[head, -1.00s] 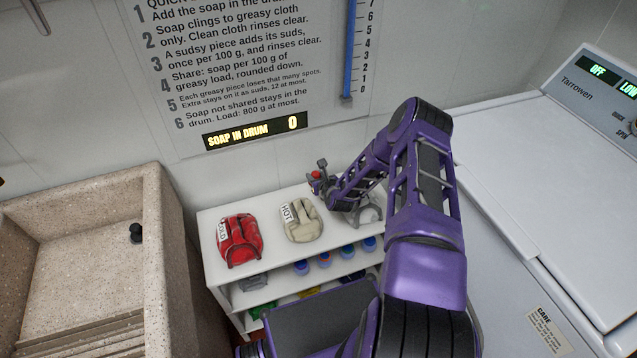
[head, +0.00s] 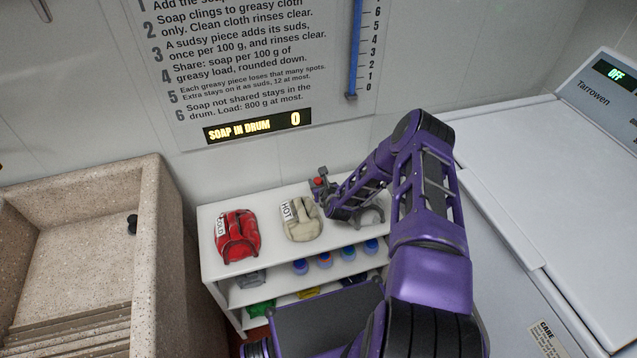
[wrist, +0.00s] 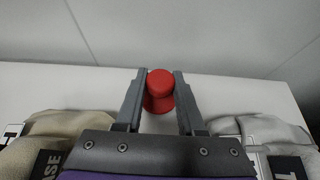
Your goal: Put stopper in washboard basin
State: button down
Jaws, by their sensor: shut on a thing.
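The red stopper (wrist: 159,88), with a rounded top and a wider lower part, is between the two fingers of my gripper (wrist: 159,85) in the wrist view. The gripper is shut on it. In the head view my gripper (head: 320,176) is small, with the red stopper (head: 318,182) at its tip, over the back of the white shelf top. Whether the stopper touches the shelf is unclear. The speckled stone washboard basin (head: 147,225) stands at the left, apart from the gripper, with ridges at its front. A small black piece (head: 132,224) is at its inner right side.
A red bag labelled COLD (head: 238,238) and a beige bag labelled HOT (head: 301,222) sit on the white shelf (head: 208,222). A grey-white bag (wrist: 255,130) is right of the gripper. Bottles stand below. A white washing machine (head: 530,180) is at the right, a wall behind.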

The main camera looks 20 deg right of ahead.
jog(key=shift+f, duration=0.25)
jog(key=c, duration=0.5)
grip_release()
jog(key=shift+r, duration=0.1)
